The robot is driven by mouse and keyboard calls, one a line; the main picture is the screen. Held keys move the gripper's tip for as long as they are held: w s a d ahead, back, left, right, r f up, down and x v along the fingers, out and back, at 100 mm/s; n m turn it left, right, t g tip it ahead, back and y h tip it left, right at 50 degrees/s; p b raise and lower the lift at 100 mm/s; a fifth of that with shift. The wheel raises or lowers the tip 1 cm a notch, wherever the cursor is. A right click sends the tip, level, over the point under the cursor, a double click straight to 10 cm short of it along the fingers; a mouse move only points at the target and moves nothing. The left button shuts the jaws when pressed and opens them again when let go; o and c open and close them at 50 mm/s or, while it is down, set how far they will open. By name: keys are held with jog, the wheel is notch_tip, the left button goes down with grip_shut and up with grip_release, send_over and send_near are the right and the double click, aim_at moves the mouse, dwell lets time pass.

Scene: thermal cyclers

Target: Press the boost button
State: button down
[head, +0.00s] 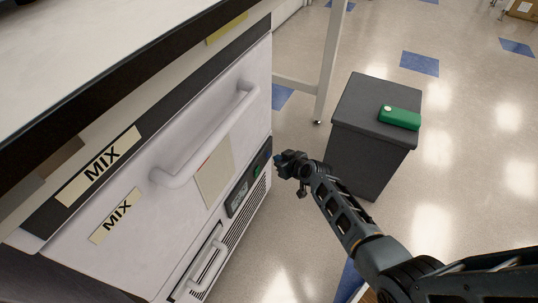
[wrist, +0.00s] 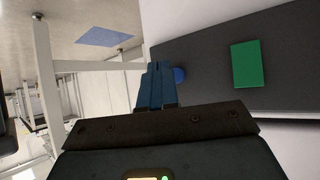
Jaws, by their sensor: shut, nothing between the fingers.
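The dark control panel (head: 239,188) is on the lower front of a white appliance (head: 120,235). It has a small display, a green rectangular switch (head: 257,171) and a round blue button near its right end. In the wrist view, the blue button (wrist: 180,75) sits just right of my fingertips, partly hidden by them, and the green switch (wrist: 245,64) lies farther right. No lettering is readable on either, so I cannot tell which is marked boost. My gripper (head: 278,165) is shut and empty, right at the panel's right end; its blue fingers (wrist: 159,68) point at the panel. Contact cannot be told.
The appliance has a long white handle (head: 200,140) and "MIX" labels. A white table leg (head: 328,65) rises behind. Open floor lies to the right.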

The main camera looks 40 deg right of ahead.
jog(key=shift+w+a, duration=0.15)
jog(key=shift+w, duration=0.25)
jog(key=shift+w+a, duration=0.1)
jog(key=shift+w, duration=0.25)
dwell(0.8)
jog(key=shift+s+d+b, duration=0.25)
jog(key=shift+s+b, duration=0.15)
jog(key=shift+s, duration=0.35)
jog(key=shift+s+d+b, duration=0.2)
jog(key=shift+s+d, duration=0.1)
jog(key=shift+s, duration=0.5)
jog(key=shift+s+d+b, duration=0.25)
jog(key=shift+s, duration=0.55)
jog(key=shift+s+d+b, duration=0.2)
jog(key=shift+s+d, duration=0.1)
jog(key=shift+s, duration=0.5)
